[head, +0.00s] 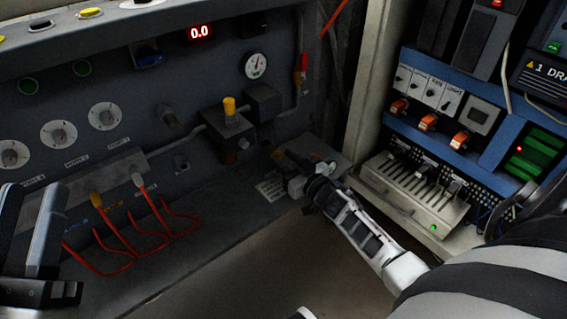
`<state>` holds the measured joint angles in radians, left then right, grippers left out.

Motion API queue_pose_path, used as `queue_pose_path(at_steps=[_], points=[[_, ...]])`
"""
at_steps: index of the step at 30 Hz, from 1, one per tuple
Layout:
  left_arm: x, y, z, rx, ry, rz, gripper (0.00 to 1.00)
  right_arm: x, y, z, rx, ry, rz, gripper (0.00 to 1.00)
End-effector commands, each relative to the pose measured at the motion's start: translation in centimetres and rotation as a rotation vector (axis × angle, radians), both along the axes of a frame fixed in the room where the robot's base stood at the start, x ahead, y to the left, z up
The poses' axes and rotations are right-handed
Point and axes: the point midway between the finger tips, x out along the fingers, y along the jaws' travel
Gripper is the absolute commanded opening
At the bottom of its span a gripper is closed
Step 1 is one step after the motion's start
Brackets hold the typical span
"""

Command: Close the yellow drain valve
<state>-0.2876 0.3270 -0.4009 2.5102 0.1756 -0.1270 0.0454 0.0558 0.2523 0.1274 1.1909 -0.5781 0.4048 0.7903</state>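A yellow knob (229,106) stands upright on a dark block on the grey panel. A yellow lever (97,200) sits lower left, beside a white lever (138,181), above the red hoses. No readable label shows which one is the drain valve. My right gripper (287,160) reaches in from the lower right, below and right of the dark block. Its dark fingers are small and overlap the fittings behind, so grip and contact are unclear. My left gripper (45,270) is at the lower left edge, partly cut off, apart from the yellow lever.
Red hoses (125,250) loop along the panel's lower ledge. A gauge (256,65) and a red-handled valve (303,62) are at upper right of the panel. An electrical cabinet with orange switches (429,122) stands at right. Floor between is clear.

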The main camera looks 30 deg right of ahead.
Motion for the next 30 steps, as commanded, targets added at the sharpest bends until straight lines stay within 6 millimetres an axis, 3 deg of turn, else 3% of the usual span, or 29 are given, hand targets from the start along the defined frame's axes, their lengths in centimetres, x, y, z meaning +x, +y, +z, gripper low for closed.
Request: queue_pose_path(at_steps=[12,13,16,28,30], points=[[-0.2,0.0,0.84,0.016,-0.075,0.006,0.36,1.04,0.08,0.05,-0.001,0.0,0.0,0.34],[-0.2,0.0,0.84,0.016,-0.075,0.006,0.36,1.03,0.08,0.05,-0.001,0.0,0.0,0.31],[-0.2,-0.01,0.83,0.017,-0.074,0.006,0.36,1.02,0.08,0.05,-0.001,0.0,0.0,0.05],[-0.04,-0.05,0.79,0.008,-0.03,-0.004,0.36,1.02,0.03,0.21,0.055,0.005,0.0,0.05],[0.09,0.0,-0.01,-0.009,0.036,-0.004,0.36,1.02,-0.01,0.24,0.089,0.008,0.0,0.05]])
